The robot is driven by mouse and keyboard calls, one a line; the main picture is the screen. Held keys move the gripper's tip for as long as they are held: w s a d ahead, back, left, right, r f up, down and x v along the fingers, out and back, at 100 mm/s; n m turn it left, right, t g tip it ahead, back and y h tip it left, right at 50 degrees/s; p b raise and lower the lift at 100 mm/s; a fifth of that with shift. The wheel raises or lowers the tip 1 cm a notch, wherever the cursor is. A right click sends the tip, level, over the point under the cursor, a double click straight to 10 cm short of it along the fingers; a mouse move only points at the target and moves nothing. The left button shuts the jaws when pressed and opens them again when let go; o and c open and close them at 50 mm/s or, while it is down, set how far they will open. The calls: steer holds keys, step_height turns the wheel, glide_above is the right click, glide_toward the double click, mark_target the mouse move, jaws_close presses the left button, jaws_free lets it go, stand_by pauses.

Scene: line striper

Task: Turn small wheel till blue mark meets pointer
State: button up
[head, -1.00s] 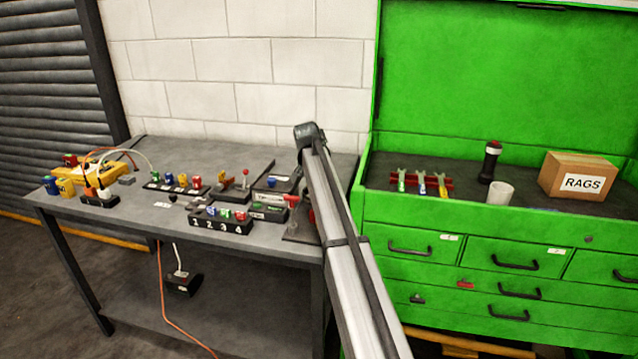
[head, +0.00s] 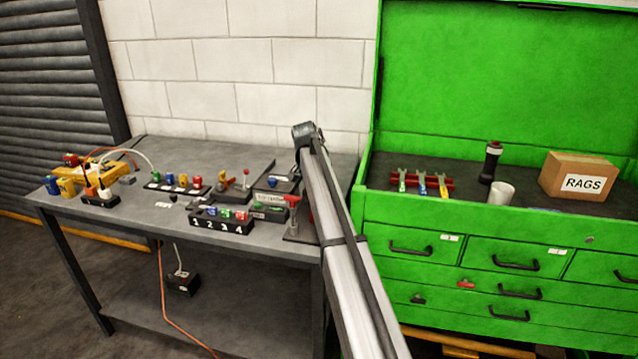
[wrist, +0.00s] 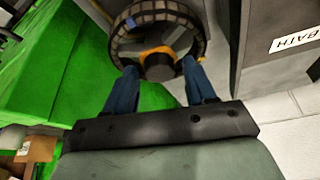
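In the wrist view the small wheel (wrist: 192,18) has a dark, ribbed rim and a yellow-orange part near its hub. I cannot make out a pointer. My gripper (wrist: 160,70) has two blue fingers, one on each side of the dark round hub (wrist: 158,67). The fingers are apart, with gaps visible beside the hub, and they do not look closed on it. In the head view my arm hides the gripper, and I cannot make out the wheel.
A grey workbench (head: 130,215) holds several coloured switches, plugs and a red-handled device (head: 292,199) close to my arm. A green tool cabinet (head: 450,210) stands right, with a RAGS box (head: 580,176) and a white cup (head: 501,192). The wrist view shows a grey BATH-labelled panel (wrist: 270,70).

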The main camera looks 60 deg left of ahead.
steer(key=shift+o, duration=0.2)
steer(key=shift+r, duration=0.15)
steer(key=v, duration=1.3)
steer(key=shift+r, duration=0.25)
steer(key=shift+s+d, duration=0.1)
